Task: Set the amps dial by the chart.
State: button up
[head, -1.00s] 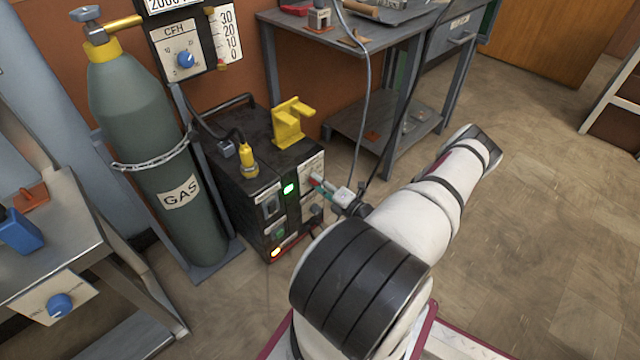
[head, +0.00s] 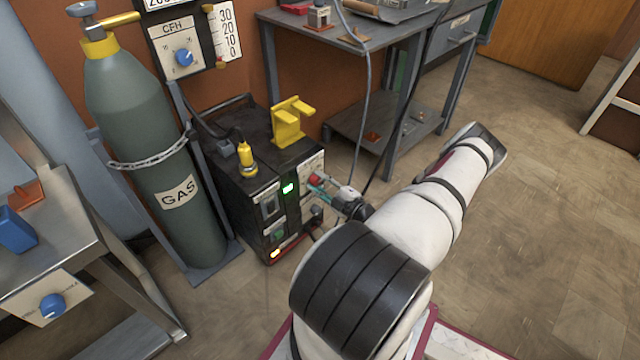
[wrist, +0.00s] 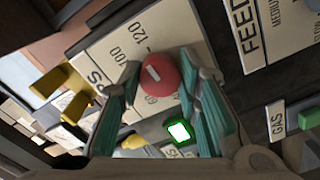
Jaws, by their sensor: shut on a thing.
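The amps dial is a red knob (wrist: 159,73) with a white pointer mark, on a cream plate (wrist: 95,48) whose visible numbers include 120, 100 and 60. My gripper (wrist: 157,85) is shut on the knob, one teal-padded finger on each side. In the head view the red knob (head: 315,180) shows on the front of the dark welder box (head: 235,188), with my gripper (head: 319,184) reaching it from the right. The fingers cover part of the scale, and the exact reading is unclear. I cannot make out a settings chart.
A green lit display (wrist: 178,131) sits near the knob. A FEED plate (wrist: 275,30) is beside it. A yellow bracket (head: 288,120) stands on the box. A gas cylinder (head: 150,150) stands left and a metal bench (head: 330,25) behind. The floor at right is clear.

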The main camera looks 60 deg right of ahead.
jog(key=shift+m, duration=0.5)
jog(key=o, duration=1.1)
jog(key=shift+o, duration=0.2)
jog(key=shift+s, duration=0.1)
jog(key=v, duration=1.1)
jog(key=shift+s, duration=0.4)
jog(key=shift+f, duration=0.1)
